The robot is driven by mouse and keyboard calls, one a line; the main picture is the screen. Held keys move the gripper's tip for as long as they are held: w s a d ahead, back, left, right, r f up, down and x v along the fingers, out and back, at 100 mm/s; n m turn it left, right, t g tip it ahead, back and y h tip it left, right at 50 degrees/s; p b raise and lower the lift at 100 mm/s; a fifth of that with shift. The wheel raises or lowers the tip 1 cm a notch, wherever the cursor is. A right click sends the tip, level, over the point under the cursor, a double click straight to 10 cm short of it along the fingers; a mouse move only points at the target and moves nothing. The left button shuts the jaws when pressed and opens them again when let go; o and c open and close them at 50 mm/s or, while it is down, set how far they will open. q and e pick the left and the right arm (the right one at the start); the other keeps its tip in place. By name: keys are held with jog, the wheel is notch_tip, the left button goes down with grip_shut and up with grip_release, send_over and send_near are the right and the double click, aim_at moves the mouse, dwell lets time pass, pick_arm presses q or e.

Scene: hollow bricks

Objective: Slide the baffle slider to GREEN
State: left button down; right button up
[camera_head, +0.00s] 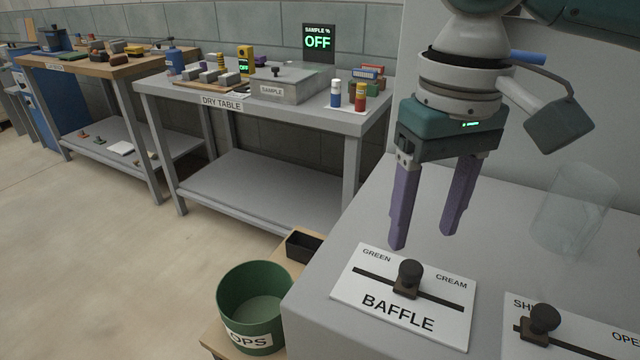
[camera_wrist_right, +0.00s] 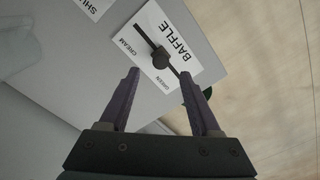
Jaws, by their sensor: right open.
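The baffle slider's black knob (camera_head: 409,275) stands upright near the middle of its dark slot, on a white plate (camera_head: 385,312) lettered BAFFLE. GREEN is printed at the slot's left end and CREAM at its right end. My right gripper (camera_head: 424,240) is open and empty, with purple fingers pointing down above and behind the plate, apart from the knob. In the right wrist view the knob (camera_wrist_right: 161,59) shows beyond the open fingers (camera_wrist_right: 162,80). My left gripper is not in view.
A second slider knob (camera_head: 541,321) stands on a partly cut-off plate at the right. A clear cylinder (camera_head: 574,208) stands behind it on the grey top. A green bin (camera_head: 254,312) is below the left edge. The dry table (camera_head: 222,104) is farther back.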

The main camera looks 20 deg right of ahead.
aim_at(412, 266)
notch_tip(412, 266, down, 6)
jog(key=shift+r+b, duration=0.1)
jog(key=shift+b, duration=0.3)
jog(key=shift+w, duration=0.1)
grip_shut()
dwell(1.1)
